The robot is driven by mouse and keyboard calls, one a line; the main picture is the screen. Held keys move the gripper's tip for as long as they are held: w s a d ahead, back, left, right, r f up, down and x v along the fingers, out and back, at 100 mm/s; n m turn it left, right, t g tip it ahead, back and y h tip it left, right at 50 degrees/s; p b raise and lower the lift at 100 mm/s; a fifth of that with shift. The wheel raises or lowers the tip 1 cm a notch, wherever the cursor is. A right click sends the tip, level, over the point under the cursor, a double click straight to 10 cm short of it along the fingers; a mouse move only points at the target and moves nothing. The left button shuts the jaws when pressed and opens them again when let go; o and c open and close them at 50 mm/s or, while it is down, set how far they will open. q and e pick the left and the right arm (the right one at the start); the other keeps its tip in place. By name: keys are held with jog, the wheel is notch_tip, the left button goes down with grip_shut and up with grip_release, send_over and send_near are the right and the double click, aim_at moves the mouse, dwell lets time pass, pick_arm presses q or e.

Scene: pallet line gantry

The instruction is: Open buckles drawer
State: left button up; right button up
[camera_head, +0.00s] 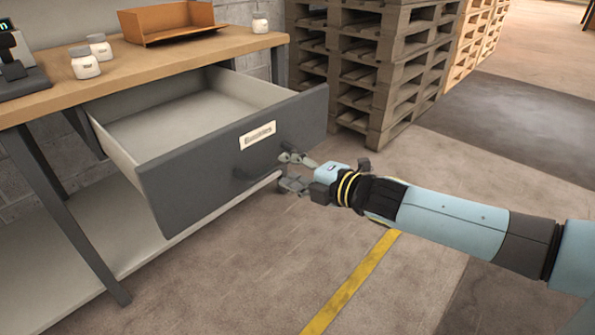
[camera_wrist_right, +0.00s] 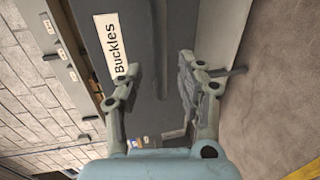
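The buckles drawer (camera_head: 195,180) is a dark grey-fronted drawer under the wooden bench top, pulled well out, with its pale, empty-looking inside showing. Its front carries a white label (camera_head: 258,135), which reads "Buckles" in the right wrist view (camera_wrist_right: 110,45). A dark bar handle (camera_head: 245,175) sits low on the front. My right gripper (camera_head: 283,171) is at the right end of the handle, its fingers apart. In the right wrist view its fingertips (camera_wrist_right: 157,78) stand open close to the drawer front; I cannot tell whether they touch the handle. My left gripper is not in view.
The wooden bench top (camera_head: 190,55) holds white jars (camera_head: 85,64), an orange-brown tray (camera_head: 168,20) and a dark device (camera_head: 15,70). Stacked pallets (camera_head: 385,70) stand behind right. Floor in front is clear.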

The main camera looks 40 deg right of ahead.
jog(key=shift+v, duration=1)
jog(key=shift+r, duration=0.1)
jog(key=s+a+f+m+g+h+p, duration=0.15)
jog(key=s+f+m+g, duration=0.25)
jog(key=s+f, duration=0.65)
jog(key=s+f+m+g+h+p, duration=0.1)
jog(key=s+f+m+g+p, duration=0.2)
jog(key=s+f, duration=0.75)
jog(key=s+a+f+m+g, duration=0.1)
jog(key=s+f+m, duration=0.3)
jog(key=s, duration=0.4)
jog(key=s+a+f+m+g, duration=0.2)
jog(key=s+f+m+g, duration=0.2)
jog(key=s, duration=0.5)
jog(key=s+a+f+m+g, duration=0.2)
jog(key=s+f, duration=0.3)
jog(key=s, duration=0.3)
jog(key=shift+s+f+m+g, duration=0.15)
jog(key=shift+f+m+g, duration=0.35)
jog(key=shift+m, duration=0.4)
